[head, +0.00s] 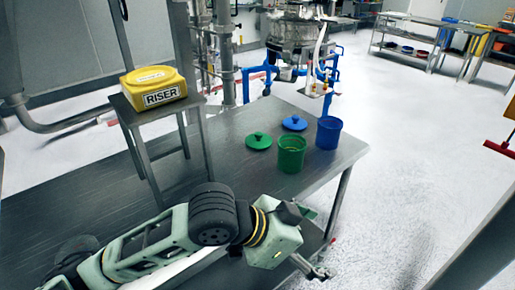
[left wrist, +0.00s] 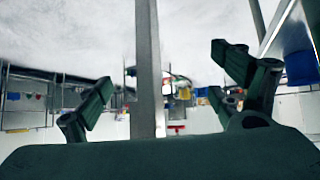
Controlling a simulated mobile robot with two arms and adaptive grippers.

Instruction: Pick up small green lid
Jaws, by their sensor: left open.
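The small green lid (head: 259,141) lies on the metal table (head: 90,205), knob up, left of an open green container (head: 291,154). My left gripper (head: 318,272) is low at the front edge of the table, in front of the green container and well apart from the lid. In the left wrist view its two fingers (left wrist: 163,72) are spread with nothing held between them. The lid does not show in that view. My right gripper is not in view.
A blue lid (head: 294,123) and an open blue container (head: 328,132) stand near the table's far right end. A yellow block marked RISER (head: 155,87) sits on a small raised stand at the left.

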